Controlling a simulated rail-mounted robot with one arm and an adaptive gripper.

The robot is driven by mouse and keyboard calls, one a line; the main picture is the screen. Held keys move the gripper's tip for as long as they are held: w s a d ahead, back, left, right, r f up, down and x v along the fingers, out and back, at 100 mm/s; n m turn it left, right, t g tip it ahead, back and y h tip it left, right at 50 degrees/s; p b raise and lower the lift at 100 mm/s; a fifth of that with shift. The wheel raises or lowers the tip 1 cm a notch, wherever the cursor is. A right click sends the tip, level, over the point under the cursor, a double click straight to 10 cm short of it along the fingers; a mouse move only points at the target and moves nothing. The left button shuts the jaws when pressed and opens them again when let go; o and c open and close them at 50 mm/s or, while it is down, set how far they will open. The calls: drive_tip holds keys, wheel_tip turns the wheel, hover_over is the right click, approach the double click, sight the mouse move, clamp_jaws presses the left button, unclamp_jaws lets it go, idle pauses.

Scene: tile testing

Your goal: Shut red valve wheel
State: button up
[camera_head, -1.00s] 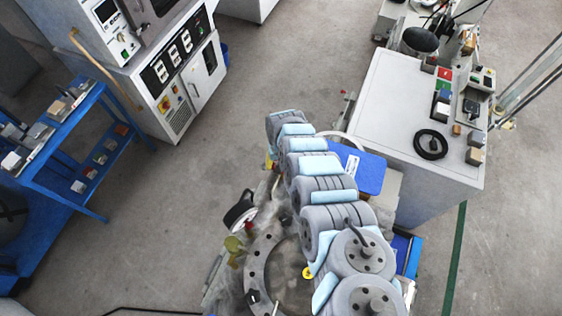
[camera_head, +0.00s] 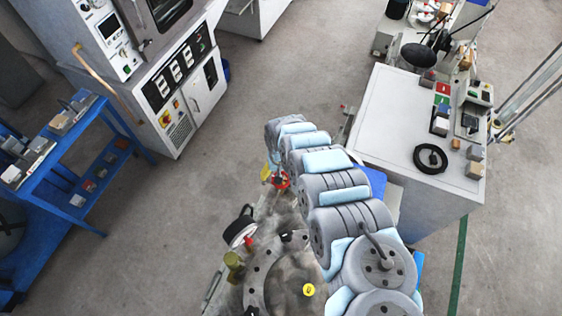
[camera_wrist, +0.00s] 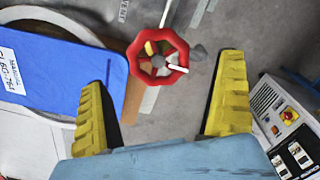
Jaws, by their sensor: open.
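The red valve wheel (camera_wrist: 157,57) is an octagonal handwheel with spokes and a white stem or pointer at its hub. In the wrist view it lies beyond the fingertips, roughly midway between them. In the head view a small part of the red wheel (camera_head: 281,181) shows beside the end of my arm. My gripper (camera_wrist: 165,95) has two yellow ribbed fingers, spread wide apart with nothing between them. The wheel appears apart from both fingers. In the head view my arm hides most of the gripper.
A blue labelled board (camera_wrist: 60,75) lies left of the wheel in the wrist view. A white cabinet (camera_head: 385,125) with a black cable coil (camera_head: 430,157) stands right of my arm. A blue shelf cart (camera_head: 75,165) and a grey machine (camera_head: 175,80) stand left. Open floor lies between.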

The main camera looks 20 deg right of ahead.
drive_tip(key=shift+w+d+r, duration=0.15)
drive_tip(key=shift+r, duration=1.05)
wheel_tip(320, 180, up, 6)
